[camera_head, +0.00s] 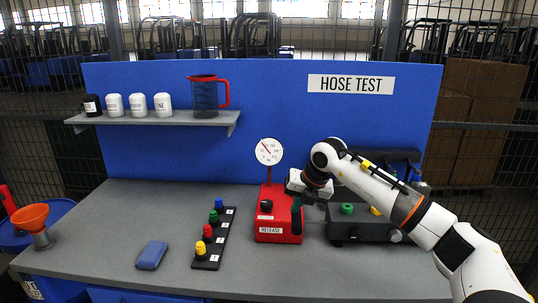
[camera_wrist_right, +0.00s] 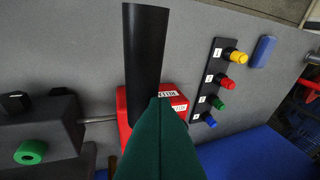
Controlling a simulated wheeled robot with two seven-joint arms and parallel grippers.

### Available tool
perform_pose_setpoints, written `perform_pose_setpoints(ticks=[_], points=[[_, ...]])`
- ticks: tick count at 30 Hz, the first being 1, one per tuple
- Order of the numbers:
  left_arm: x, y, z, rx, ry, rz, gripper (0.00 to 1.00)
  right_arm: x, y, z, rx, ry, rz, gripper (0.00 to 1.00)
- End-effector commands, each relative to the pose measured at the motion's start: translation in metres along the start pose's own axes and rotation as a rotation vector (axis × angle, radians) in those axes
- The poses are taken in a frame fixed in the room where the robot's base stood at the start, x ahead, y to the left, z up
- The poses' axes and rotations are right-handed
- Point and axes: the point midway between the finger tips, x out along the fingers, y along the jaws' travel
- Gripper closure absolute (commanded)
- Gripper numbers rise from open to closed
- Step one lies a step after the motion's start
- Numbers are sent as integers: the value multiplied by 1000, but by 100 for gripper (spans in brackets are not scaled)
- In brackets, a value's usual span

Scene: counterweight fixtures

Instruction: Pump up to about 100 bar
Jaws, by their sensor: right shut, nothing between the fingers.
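The red pump unit (camera_head: 272,222) stands on the bench with a RELEASE label and a black knob (camera_head: 266,205) on top. Its round white gauge (camera_head: 269,152) stands on a post behind; the red needle points to the upper left, and the numbers are too small to read. My right gripper (camera_head: 297,208) is at the pump's right side, its dark green fingers shut and empty. In the wrist view the shut fingers (camera_wrist_right: 157,130) overlap the lower part of the black pump handle (camera_wrist_right: 145,60); I cannot tell whether they touch. My left gripper is not in view.
A dark test fixture (camera_head: 350,228) with a green knob (camera_head: 347,208) stands right of the pump. A strip of coloured plugs (camera_head: 214,240) and a blue block (camera_head: 151,255) lie left. A shelf (camera_head: 150,121) holds bottles and a jug. The front bench is clear.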

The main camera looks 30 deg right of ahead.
Motion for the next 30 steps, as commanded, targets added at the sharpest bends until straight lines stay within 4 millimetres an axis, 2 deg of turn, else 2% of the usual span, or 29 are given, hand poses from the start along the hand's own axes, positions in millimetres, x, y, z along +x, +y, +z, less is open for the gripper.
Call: perform_pose_setpoints(ticks=[1,20,25,30], points=[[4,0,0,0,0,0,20,6,5,1,3,0,8,100],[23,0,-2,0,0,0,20,32,14,10,3,1,9,100],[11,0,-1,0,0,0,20,18,9,5,3,2,7,100],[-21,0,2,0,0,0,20,-20,-5,-8,2,3,5,100]])
